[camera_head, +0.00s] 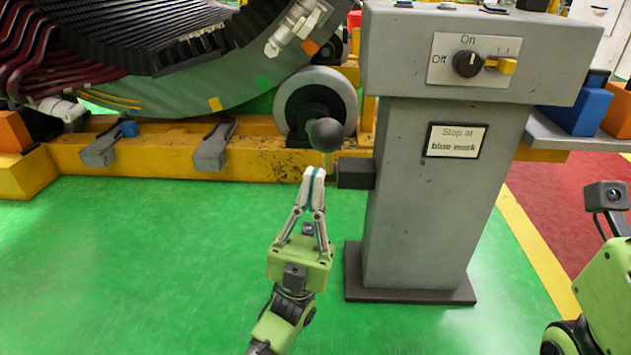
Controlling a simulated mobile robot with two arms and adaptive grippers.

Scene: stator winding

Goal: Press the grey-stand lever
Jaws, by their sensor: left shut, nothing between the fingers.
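The grey stand (425,200) rises right of centre. Its lever has a black ball knob (326,134) on a thin yellowish stem, beside the dark block (356,173) on the stand's left side. My left gripper (314,172) is shut and empty, its fingertips pointing up just below the knob in the picture. The tips overlap the area beside the stem; I cannot tell whether they touch the lever. A sign on the stand (456,140) reads "Stop at blue mark". My right gripper's fingers are not in view.
The stand's top box has a black Off/On knob (467,64) and a yellow switch (502,65). Behind is the large stator (190,90) on a yellow frame (250,166) with a grey roller (290,98). Green floor (120,270) is clear at left. My right arm shows at the right edge.

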